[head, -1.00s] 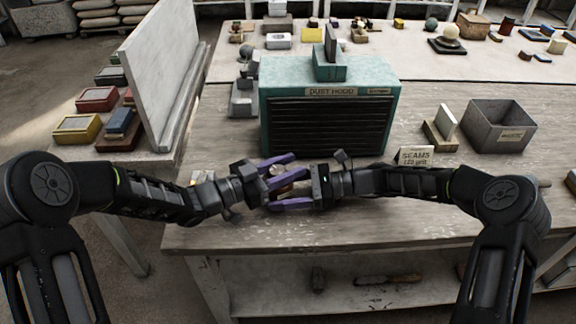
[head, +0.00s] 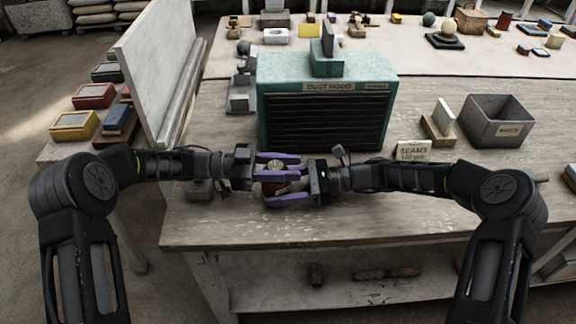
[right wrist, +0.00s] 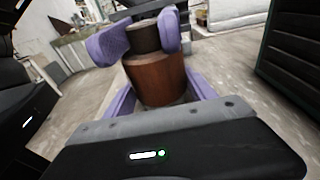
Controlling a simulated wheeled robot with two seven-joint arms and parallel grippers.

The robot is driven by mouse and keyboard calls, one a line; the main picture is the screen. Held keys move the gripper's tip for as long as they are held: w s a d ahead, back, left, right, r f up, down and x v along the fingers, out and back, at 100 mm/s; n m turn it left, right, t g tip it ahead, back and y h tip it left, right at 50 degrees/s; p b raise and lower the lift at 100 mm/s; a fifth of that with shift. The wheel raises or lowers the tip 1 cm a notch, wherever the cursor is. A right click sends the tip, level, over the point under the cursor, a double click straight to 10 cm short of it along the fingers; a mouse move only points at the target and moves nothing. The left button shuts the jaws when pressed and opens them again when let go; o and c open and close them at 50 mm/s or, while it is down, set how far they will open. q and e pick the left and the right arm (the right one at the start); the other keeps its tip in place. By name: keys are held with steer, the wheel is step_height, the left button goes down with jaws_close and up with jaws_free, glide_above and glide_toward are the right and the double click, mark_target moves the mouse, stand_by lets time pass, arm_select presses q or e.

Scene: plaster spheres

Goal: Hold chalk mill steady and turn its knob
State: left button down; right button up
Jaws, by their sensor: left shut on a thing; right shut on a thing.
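The chalk mill (right wrist: 158,80) is a reddish-brown wooden cylinder with a darker, narrower knob (right wrist: 145,38) on top, close up in the right wrist view. In the head view the mill (head: 271,188) stands near the table's front edge, largely hidden by purple fingers. My left gripper (head: 288,166) is shut on the knob; its two fingers also flank the knob in the right wrist view (right wrist: 143,36). My right gripper (head: 270,192) is shut on the mill's body, lower down, with a finger on each side.
A teal dust hood (head: 260,105) stands just behind the grippers. A seams sign (head: 412,152), a small block stand (head: 440,122) and a grey waste bin (head: 497,122) are to the right. A pale upright panel (head: 160,75) stands at left.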

arm_select(q)
steer(key=c, duration=0.9)
jaws_free()
steer(key=shift+r, duration=0.15)
step_height(320, 180, up, 10)
steer(key=shift+f, duration=0.1)
arm_select(e)
steer(key=o, duration=1.7)
steer(key=shift+d, duration=0.1)
